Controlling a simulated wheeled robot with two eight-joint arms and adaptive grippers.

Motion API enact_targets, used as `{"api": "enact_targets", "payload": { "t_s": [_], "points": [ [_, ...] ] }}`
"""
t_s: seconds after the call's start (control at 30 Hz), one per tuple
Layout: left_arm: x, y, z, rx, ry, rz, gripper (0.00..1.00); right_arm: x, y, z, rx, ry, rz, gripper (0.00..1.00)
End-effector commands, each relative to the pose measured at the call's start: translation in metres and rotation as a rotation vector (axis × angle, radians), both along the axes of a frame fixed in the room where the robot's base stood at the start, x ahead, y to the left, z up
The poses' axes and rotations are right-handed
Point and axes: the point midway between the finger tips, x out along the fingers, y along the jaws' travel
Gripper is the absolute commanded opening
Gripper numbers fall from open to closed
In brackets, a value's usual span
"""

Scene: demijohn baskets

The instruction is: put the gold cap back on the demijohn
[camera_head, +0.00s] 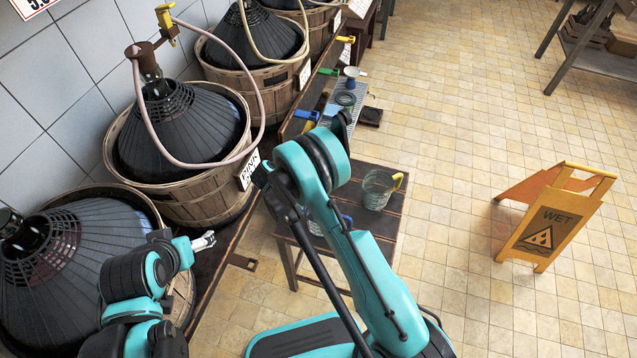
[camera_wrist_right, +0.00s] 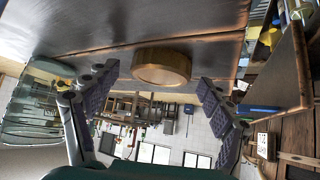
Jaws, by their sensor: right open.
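The gold cap (camera_wrist_right: 161,67) is a short, round disc in the right wrist view. It seems to rest on a dark wooden top (camera_wrist_right: 60,30), which appears upside down there. My right gripper (camera_wrist_right: 157,77) is open, its two padded fingers on either side of the cap with gaps showing. The cap is not visible in the head view. The nearest demijohn (camera_head: 70,250), dark in a wooden basket at lower left, has a dark glass neck (camera_head: 22,232) with no tap on it. My left gripper (camera_head: 204,242) is beside this basket; its jaw opening is unclear.
Another basketed demijohn (camera_head: 185,125) has a tap and pink hose. A small dark table (camera_head: 390,228) holds a glass jug (camera_head: 378,190), also in the right wrist view (camera_wrist_right: 35,105). A wet-floor sign (camera_head: 550,220) stands at right on open tiled floor.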

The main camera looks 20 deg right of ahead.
Motion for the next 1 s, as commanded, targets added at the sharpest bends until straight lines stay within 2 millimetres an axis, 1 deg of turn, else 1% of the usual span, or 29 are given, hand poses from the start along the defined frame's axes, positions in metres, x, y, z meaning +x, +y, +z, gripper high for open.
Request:
{"api": "enact_targets", "payload": {
  "t_s": [0.1,0.13,0.17,0.2,0.3,0.63,0.73,0.87,1.0],
  "points": [
    [0.0,0.0,0.001,0.0,0.0,0.0,0.77,0.0,0.0,0.001,0.0,0.001,0.001,0.81],
    [0.0,0.0,0.001,0.0,0.0,0.0,0.77,0.0,0.0,0.001,0.0,0.001,0.001,0.79],
    [0.0,0.0,0.001,0.0,0.0,0.0,0.77,0.0,0.0,0.001,0.0,0.001,0.001,0.71],
    [0.0,0.0,0.001,0.0,0.0,0.0,0.77,0.0,0.001,0.001,0.0,0.001,0.001,0.6],
    [0.0,0.0,0.001,0.0,0.0,0.0,0.77,0.0,0.001,0.001,0.0,0.001,0.001,0.37],
    [0.0,0.0,0.002,0.0,0.0,0.0,0.77,0.0,0.001,0.002,0.0,0.0,0.0,0.37],
    [0.0,0.0,0.004,0.0,0.0,0.0,0.77,0.0,0.001,0.005,0.0,0.001,0.001,0.37],
    [0.0,0.0,0.01,0.0,0.0,0.0,0.77,0.0,0.001,0.017,0.0,0.001,0.001,0.37],
    [0.0,0.0,0.022,0.0,0.0,0.0,0.77,0.0,0.001,0.042,0.0,0.001,0.001,0.37]
  ]
}}
